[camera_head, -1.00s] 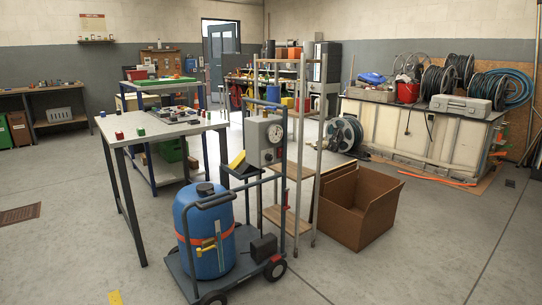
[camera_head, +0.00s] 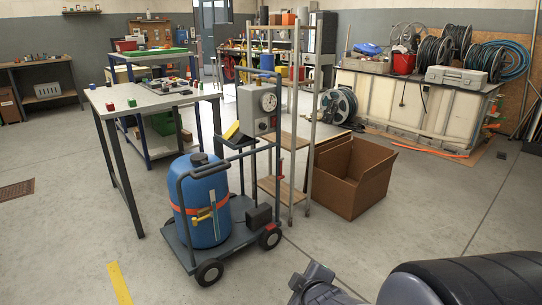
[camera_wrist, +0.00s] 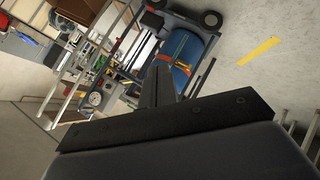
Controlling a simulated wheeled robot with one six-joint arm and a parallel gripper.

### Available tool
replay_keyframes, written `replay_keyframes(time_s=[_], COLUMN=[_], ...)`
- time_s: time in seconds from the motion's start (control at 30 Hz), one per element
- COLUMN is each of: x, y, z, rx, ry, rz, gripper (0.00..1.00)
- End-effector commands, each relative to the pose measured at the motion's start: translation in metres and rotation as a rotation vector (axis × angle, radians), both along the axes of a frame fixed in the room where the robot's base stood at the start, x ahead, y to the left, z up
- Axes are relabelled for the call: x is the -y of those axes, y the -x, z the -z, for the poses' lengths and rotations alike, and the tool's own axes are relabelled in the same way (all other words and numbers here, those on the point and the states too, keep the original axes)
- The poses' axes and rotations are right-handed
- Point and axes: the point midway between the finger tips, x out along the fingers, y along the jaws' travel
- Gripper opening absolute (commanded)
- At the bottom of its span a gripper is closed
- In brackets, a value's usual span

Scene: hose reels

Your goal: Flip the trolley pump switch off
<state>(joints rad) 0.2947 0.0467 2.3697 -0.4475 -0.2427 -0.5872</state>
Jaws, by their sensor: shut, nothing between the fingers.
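The trolley (camera_head: 225,246) stands on the floor left of centre and carries a blue drum (camera_head: 203,205) with an orange strap. A grey control box (camera_head: 259,112) with a round white gauge (camera_head: 269,102) is mounted on its upright frame. A small red part (camera_head: 273,122) shows on the box face; the pump switch and its position are too small to tell. In the wrist view, the trolley appears rotated, with the drum (camera_wrist: 183,52) beyond my gripper (camera_wrist: 164,62) and the gauge (camera_wrist: 95,98) to its left. My gripper is shut and empty, apart from the trolley.
A workbench (camera_head: 150,98) stands behind the trolley on the left. A tall metal rack (camera_head: 312,140) and an open cardboard box (camera_head: 350,185) stand close on its right. The floor in front is clear, with a yellow strip (camera_head: 119,283).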

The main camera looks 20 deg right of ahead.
Motion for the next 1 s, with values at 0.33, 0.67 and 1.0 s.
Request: replay_keyframes(time_s=[0.33,0.67,1.0], x=[-0.014,-0.036,-0.038], y=[-0.034,-0.022,-0.021], z=[-0.060,-0.096,-0.100], rx=[0.465,0.750,0.776], ry=[0.381,0.559,0.572], rz=[-0.410,-0.589,-0.602], gripper=[0.00,0.00,0.00])
